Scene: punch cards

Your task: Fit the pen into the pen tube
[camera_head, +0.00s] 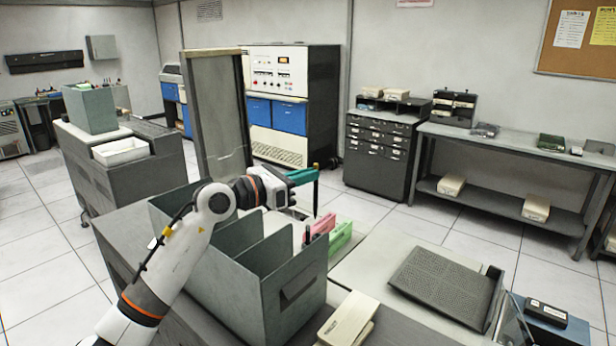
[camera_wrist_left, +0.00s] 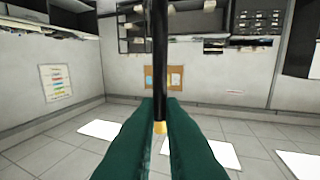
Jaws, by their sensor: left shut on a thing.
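My left gripper (camera_head: 312,177) is shut on the pen, its green fingers reaching right above the far side of the grey divided bin. The pen (camera_head: 315,197) is thin and dark and hangs about upright between the fingertips. In the left wrist view, the pen (camera_wrist_left: 160,60) is a black shaft with a yellow end (camera_wrist_left: 160,128), pinched between the two green fingers (camera_wrist_left: 160,145). I cannot pick out the pen tube for certain; small items beyond the bin are partly hidden by its wall. My right gripper is not in view.
The grey divided bin (camera_head: 265,291) stands below my left arm. Pink (camera_head: 322,224) and light green (camera_head: 340,238) pieces stand just beyond it.

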